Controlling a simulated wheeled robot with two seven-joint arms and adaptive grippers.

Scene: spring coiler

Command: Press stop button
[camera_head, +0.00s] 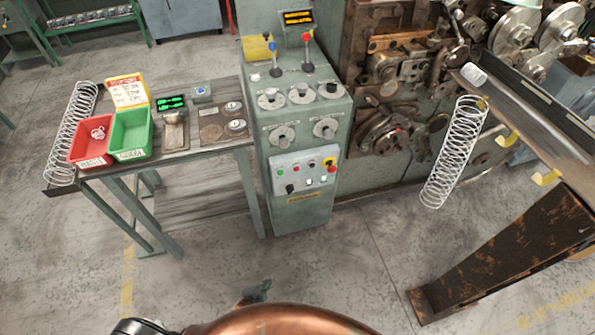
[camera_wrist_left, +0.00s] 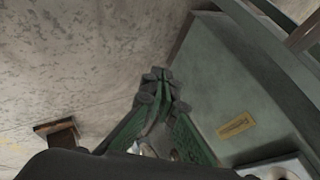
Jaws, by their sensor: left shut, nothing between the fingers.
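The control panel (camera_head: 305,178) is on the front of the green machine cabinet. At its right end, a red button (camera_head: 331,169) sits by a yellow patch. My right gripper is out of view.
A side table stands left of the cabinet with a red bin (camera_head: 91,140), a green bin (camera_head: 131,132) and a scale-like device. A hanging spring (camera_head: 455,150) and a rusty stand (camera_head: 500,255) are at the right. The floor before the cabinet is clear.

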